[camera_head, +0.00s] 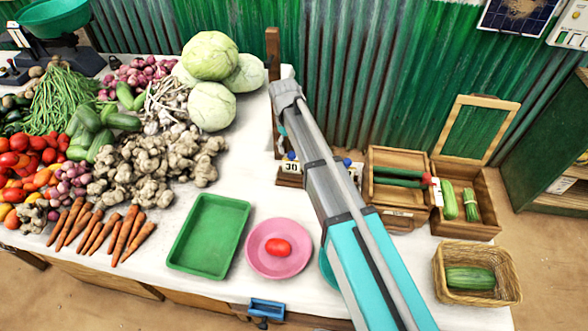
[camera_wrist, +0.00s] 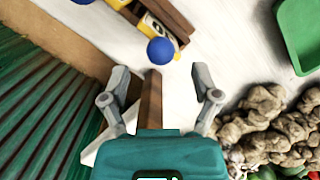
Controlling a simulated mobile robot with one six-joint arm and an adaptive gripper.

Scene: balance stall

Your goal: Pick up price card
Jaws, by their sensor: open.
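A white price card (camera_head: 292,167) marked 30 stands in a wooden holder (camera_head: 289,181) near the back of the stall table, beside my arm. Blue balls show at the cards; my arm hides part of this row. In the wrist view, a yellow and white card (camera_wrist: 154,29) lies beyond my fingertips, partly covered by a blue ball (camera_wrist: 160,51). My gripper (camera_wrist: 160,80) is open, its two fingers spread, with no card between them. A wooden post (camera_wrist: 151,100) shows between the fingers, lower than the card in that picture.
The wooden post (camera_head: 273,75) rises at the table's back edge by the green corrugated wall (camera_head: 380,70). Ginger (camera_head: 155,165) and cabbages (camera_head: 210,80) lie left. A green tray (camera_head: 209,232), pink plate (camera_head: 265,262) and wooden box (camera_head: 395,160) stand around the arm.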

